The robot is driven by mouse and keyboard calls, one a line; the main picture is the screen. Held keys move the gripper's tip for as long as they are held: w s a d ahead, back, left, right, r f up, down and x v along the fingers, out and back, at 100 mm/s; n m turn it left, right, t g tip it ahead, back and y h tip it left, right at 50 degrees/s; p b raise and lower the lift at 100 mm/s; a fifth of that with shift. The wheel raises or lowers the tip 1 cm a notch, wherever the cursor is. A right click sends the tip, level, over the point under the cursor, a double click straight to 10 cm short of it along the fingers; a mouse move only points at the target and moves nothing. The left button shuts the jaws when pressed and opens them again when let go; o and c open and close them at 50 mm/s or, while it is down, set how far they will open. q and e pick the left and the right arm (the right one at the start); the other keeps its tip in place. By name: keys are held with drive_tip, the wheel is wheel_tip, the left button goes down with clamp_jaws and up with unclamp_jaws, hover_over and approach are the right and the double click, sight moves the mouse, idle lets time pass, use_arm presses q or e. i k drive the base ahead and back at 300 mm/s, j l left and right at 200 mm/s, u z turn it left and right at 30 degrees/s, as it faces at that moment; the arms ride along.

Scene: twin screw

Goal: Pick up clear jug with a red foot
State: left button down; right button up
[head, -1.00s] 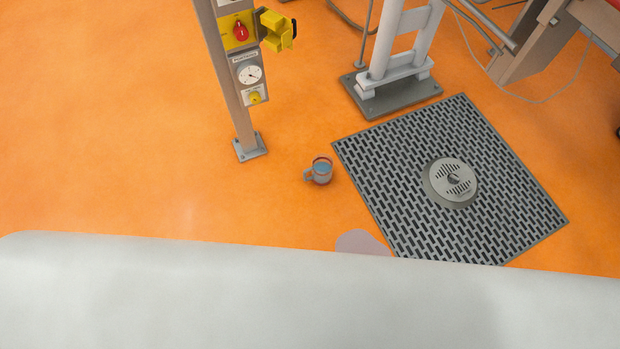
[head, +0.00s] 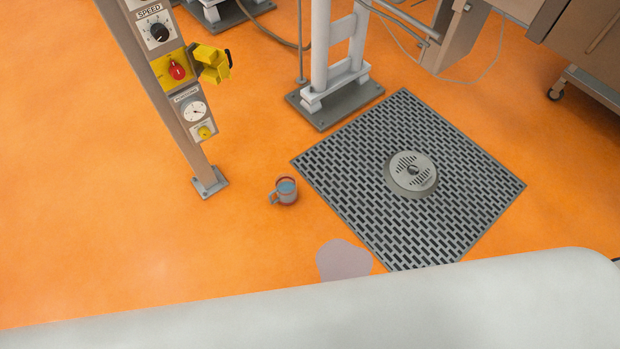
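A small cup-shaped jug (head: 285,190) stands upright on the orange floor, left of the floor grating, with its handle toward the lower left. It looks grey-blue, with blue inside and a thin reddish edge near the rim. It is too small to tell whether it is clear or has a red foot. No other jug shows. Neither of my grippers is in view, and nothing touches the jug.
A dark floor grating (head: 450,150) with a round drain cover (head: 411,174) lies right of the jug. A control post (head: 150,85) stands at upper left. A white-legged stand (head: 335,60) is behind. A greyish patch (head: 343,261) lies in front. The left floor is clear.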

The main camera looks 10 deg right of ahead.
sight(285, 183)
drive_tip(key=i+l+u, duration=0.35)
drive_tip(key=l, duration=0.25)
drive_tip(key=i+l+u, duration=0.2)
drive_tip(key=l, duration=0.15)
drive_tip(key=i+l+u, duration=0.15)
drive_tip(key=l, duration=0.2)
drive_tip(key=i+l+u, duration=0.2)
drive_tip(key=l, duration=0.2)
drive_tip(key=l+u, duration=0.15)
drive_tip(key=l, duration=0.25)
drive_tip(key=i, duration=0.05)
